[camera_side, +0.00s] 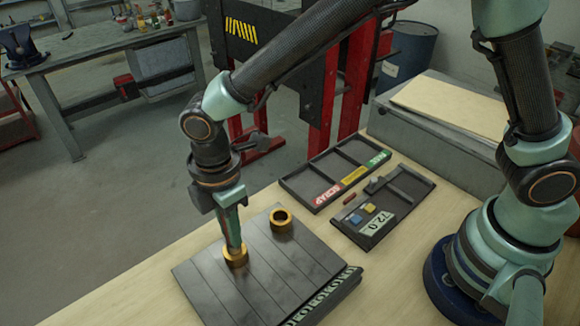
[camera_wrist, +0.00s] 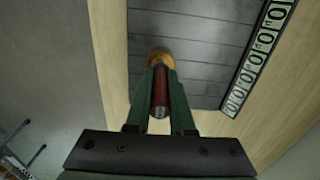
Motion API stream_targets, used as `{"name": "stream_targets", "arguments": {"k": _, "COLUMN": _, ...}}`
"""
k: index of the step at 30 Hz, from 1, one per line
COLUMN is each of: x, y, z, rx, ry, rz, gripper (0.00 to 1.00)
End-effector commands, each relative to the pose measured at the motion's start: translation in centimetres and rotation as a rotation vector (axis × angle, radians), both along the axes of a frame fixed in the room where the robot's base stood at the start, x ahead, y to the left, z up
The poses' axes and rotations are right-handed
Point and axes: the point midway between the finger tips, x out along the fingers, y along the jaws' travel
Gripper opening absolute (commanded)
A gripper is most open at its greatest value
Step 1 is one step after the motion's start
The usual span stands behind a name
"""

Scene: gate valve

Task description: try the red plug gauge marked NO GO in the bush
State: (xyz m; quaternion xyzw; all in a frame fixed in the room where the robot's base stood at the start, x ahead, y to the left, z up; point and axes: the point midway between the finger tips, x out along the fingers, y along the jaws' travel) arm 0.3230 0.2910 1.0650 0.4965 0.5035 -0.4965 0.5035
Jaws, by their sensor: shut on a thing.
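My gripper (camera_side: 232,232) points down over the dark slatted plate (camera_side: 210,285) and is shut on a red plug gauge. The wrist view shows the red gauge (camera_wrist: 160,92) lengthwise between the two fingers, with its near end grey. A brass bush (camera_side: 236,259) stands on the plate right under the fingertips, and it also shows beyond the gauge in the wrist view (camera_wrist: 160,56). The gauge's far end meets the bush in the picture; I cannot tell how far inside it is. The NO GO mark is not readable. A second brass bush (camera_side: 281,220) stands apart, behind and to the right.
A dark compartment tray (camera_side: 310,172) with red, yellow and green labels lies behind the plate. A dark holder (camera_side: 405,190) beside it carries blue and yellow pieces and a number plate. A small red piece (camera_side: 350,198) lies near it. A grey box (camera_side: 430,130) stands behind.

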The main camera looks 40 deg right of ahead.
Motion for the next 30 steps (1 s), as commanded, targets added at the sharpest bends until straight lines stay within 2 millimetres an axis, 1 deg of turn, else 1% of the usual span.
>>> {"name": "stream_targets", "arguments": {"k": 14, "x": 0.0, "y": 0.0, "z": 0.7, "rx": 0.001, "ry": -0.001, "rz": 0.0, "gripper": 0.0}}
{"name": "stream_targets", "arguments": {"k": 30, "x": 0.0, "y": 0.0, "z": 2.0, "rx": 0.001, "ry": -0.001, "rz": 0.0, "gripper": 0.0}}
